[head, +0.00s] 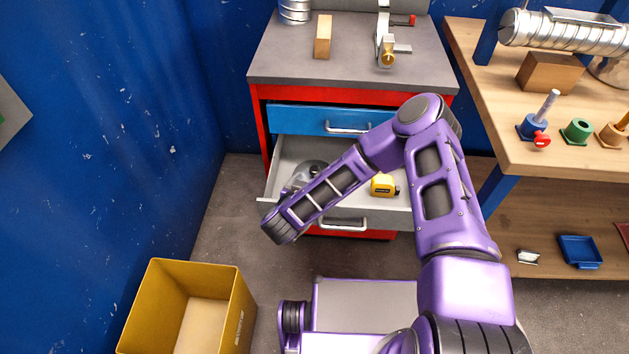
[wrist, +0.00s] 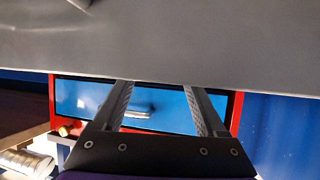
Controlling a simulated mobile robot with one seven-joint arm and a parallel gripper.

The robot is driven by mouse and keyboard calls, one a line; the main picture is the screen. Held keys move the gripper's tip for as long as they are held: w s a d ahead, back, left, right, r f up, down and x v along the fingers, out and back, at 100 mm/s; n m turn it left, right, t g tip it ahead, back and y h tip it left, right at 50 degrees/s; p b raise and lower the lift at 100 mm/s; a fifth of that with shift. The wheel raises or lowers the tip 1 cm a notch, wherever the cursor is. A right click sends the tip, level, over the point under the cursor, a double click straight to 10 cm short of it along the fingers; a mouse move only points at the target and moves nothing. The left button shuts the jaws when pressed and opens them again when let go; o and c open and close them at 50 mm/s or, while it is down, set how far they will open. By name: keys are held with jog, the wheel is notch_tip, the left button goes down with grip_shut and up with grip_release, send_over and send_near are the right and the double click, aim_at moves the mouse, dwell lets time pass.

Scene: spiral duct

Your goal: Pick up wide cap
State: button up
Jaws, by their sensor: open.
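A silver round metal piece (head: 312,168), possibly the wide cap, lies in the open grey drawer (head: 285,155). My forearm partly covers it in the head view, so I cannot tell its full shape. My gripper (wrist: 162,92) is open, with nothing between its fingers in the wrist view. In the head view my wrist is at the drawer's front left corner and the fingers are hidden. The wrist view is upside down, and the cap does not show there.
A yellow tape measure (head: 383,185) lies in the drawer's right part. The blue drawer (head: 325,119) above is shut. A workbench (head: 560,150) stands at right. A yellow bin (head: 240,310) stands on the floor at lower left. Blue walls close in the left side.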

aim_at(314, 170)
jog(key=shift+a+b+x, duration=0.2)
jog(key=shift+b+x, duration=0.55)
jog(key=shift+x, duration=2.8)
jog(key=shift+r, duration=0.1)
grip_shut()
